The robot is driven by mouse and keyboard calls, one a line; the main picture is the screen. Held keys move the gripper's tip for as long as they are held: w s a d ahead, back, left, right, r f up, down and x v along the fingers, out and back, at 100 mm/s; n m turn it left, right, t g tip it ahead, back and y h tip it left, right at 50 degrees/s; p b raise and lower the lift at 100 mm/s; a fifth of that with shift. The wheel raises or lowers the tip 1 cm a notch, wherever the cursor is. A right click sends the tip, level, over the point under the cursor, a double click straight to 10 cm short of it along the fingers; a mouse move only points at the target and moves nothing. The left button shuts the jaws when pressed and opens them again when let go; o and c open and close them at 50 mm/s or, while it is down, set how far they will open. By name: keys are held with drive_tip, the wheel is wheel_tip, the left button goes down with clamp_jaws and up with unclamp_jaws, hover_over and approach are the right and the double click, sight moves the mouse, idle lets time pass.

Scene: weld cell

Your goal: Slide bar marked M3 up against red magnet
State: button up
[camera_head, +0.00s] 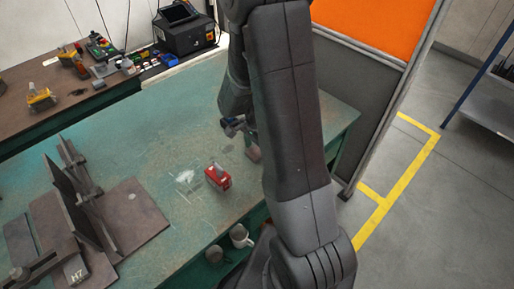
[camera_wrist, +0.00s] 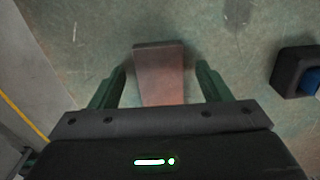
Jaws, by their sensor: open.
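A brown-grey steel bar (camera_wrist: 160,62) lies on the green table between the two green fingers of my gripper (camera_wrist: 161,72) in the wrist view. The fingers are open, with a gap on each side of the bar. No marking is readable on it, so I cannot tell whether it is M3. In the head view a small end of a similar bar (camera_head: 253,152) shows beside my arm, which hides the gripper. The red magnet (camera_head: 222,182) stands on the table to the left of that bar end, clearly apart from it.
A dark block with a blue part (camera_wrist: 296,72) sits right of the gripper in the wrist view.

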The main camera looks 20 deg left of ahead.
sight(239, 168)
clamp_jaws()
drive_tip(key=shift+s+a, duration=0.25)
drive_tip(key=shift+s, duration=0.35)
drive_tip(key=shift+s+a, duration=0.2)
drive_tip(key=shift+s, duration=0.35)
drive_tip(key=shift+s+a, duration=0.1)
drive_tip(key=shift+s+a+b, duration=0.2)
drive_tip(key=shift+s, duration=0.3)
drive_tip(key=shift+s+a+b, duration=0.15)
drive_tip(key=shift+s+a, duration=0.05)
drive_tip(key=shift+s, duration=0.3)
drive_tip(key=shift+s, duration=0.1)
drive_tip(key=shift+s+a, duration=0.25)
drive_tip(key=shift+s, duration=0.25)
drive_tip(key=shift+s+a, duration=0.25)
drive_tip(key=shift+s, duration=0.25)
drive_tip(key=shift+s, duration=0.1)
